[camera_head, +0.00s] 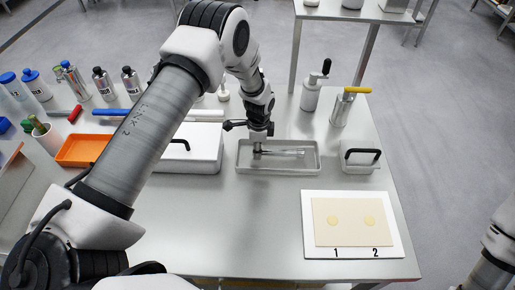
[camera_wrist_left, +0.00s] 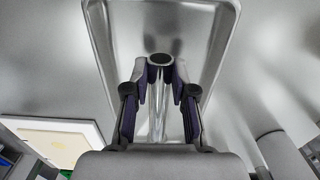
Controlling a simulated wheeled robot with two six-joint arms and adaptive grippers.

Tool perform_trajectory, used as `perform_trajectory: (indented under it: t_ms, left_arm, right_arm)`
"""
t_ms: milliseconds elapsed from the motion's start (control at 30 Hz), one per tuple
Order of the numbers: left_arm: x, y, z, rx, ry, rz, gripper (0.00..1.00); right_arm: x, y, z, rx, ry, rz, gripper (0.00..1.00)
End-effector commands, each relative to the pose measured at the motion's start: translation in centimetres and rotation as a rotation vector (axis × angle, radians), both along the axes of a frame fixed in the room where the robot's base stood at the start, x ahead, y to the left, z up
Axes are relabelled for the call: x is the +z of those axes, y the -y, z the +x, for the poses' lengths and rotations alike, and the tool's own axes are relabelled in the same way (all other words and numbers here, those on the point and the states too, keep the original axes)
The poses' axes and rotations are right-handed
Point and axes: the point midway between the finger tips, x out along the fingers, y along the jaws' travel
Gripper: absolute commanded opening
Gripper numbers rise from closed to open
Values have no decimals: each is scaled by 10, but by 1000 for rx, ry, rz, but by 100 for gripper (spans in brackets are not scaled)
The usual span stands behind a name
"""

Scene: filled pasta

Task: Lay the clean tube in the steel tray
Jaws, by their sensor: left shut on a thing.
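The steel tray (camera_head: 308,172) sits on the table in the head view, a shallow rectangular pan. It fills the upper middle of the left wrist view (camera_wrist_left: 222,50). My left gripper (camera_head: 260,148) points down inside the tray's outline. In the left wrist view its fingers (camera_wrist_left: 160,85) are shut on a shiny metal tube (camera_wrist_left: 158,115) with a dark round end. The tube (camera_head: 285,152) lies about level, along the tray's length. I cannot tell whether it touches the tray floor. My right gripper is out of view.
A white box with a black handle (camera_head: 205,160) stands left of the tray, a smaller handled block (camera_head: 360,160) right. A board marked 1 and 2 (camera_head: 310,250) lies in front. An orange tray (camera_head: 80,150) is at left.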

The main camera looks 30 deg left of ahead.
Motion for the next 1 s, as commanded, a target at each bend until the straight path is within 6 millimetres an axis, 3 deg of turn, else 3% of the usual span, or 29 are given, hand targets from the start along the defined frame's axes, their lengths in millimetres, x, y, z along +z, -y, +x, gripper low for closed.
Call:
perform_trajectory:
  t_ms: [33, 67, 100, 400, 533, 600, 1000]
  left_arm:
    - [1, 0, 0, 0, 1, 0, 0]
    - [1, 0, 0, 0, 0, 0, 36]
    - [1, 0, 0, 0, 0, 0, 50]
    - [2, 0, 0, 0, 1, 0, 50]
    - [18, 0, 0, 0, 1, 0, 50]
    - [23, 0, 2, 0, 4, 0, 50]
    - [120, 2, 3, 0, 3, 0, 50]
  right_arm:
    - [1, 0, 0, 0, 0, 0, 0]
    - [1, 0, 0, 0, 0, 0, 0]
    - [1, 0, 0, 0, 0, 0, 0]
    - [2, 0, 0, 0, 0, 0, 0]
    - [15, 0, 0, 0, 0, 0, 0]
    - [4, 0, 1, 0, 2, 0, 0]
    - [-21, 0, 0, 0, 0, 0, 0]
